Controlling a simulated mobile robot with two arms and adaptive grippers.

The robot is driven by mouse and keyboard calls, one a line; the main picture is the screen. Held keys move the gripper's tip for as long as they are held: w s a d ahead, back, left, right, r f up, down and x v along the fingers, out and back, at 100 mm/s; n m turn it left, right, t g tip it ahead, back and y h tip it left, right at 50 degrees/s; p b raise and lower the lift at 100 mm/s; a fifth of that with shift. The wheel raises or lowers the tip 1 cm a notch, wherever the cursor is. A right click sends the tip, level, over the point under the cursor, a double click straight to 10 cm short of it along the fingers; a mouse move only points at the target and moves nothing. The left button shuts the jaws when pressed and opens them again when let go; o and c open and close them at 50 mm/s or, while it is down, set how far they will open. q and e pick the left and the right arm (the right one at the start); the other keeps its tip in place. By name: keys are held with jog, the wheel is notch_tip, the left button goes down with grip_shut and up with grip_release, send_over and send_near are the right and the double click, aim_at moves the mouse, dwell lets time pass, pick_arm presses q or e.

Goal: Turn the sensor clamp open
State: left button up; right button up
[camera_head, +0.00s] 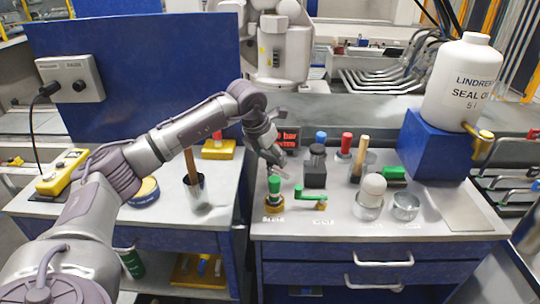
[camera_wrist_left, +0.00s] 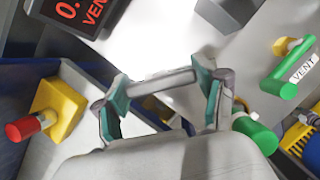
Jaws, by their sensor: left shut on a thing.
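My left gripper (camera_head: 274,162) reaches over the front left of the right-hand bench. In the left wrist view the gripper (camera_wrist_left: 163,88) has its teal pads at the two ends of a grey metal bar (camera_wrist_left: 160,81), shut on it. The bar lies nearly level across the picture. I cannot tell for sure that this bar is the sensor clamp's handle; the hand hides what lies under it. An upright green handle (camera_head: 273,186) stands just below the gripper. A green lever marked VENT (camera_wrist_left: 290,78) lies to its right, also in the head view (camera_head: 308,193).
A red display (camera_head: 287,139) stands behind the gripper. A dark block (camera_head: 315,172), a white-topped cup (camera_head: 369,200) and an empty metal cup (camera_head: 406,206) stand to the right. A white bottle (camera_head: 462,80) sits on a blue block. A gap separates the two benches.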

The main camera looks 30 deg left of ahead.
pick_arm(q)
jog(key=n+y, duration=0.1)
jog(key=n, duration=0.3)
jog(key=shift+y, duration=0.3)
jog(key=shift+n+y+b, duration=0.45)
jog(key=shift+n+y, duration=0.15)
jog(key=shift+n, duration=1.1)
jog(key=o, duration=1.1)
jog(key=shift+o, duration=0.2)
jog(key=shift+r, duration=0.1)
jog(key=v, duration=1.2)
jog(key=shift+w, duration=0.3)
jog(key=shift+g, duration=0.3)
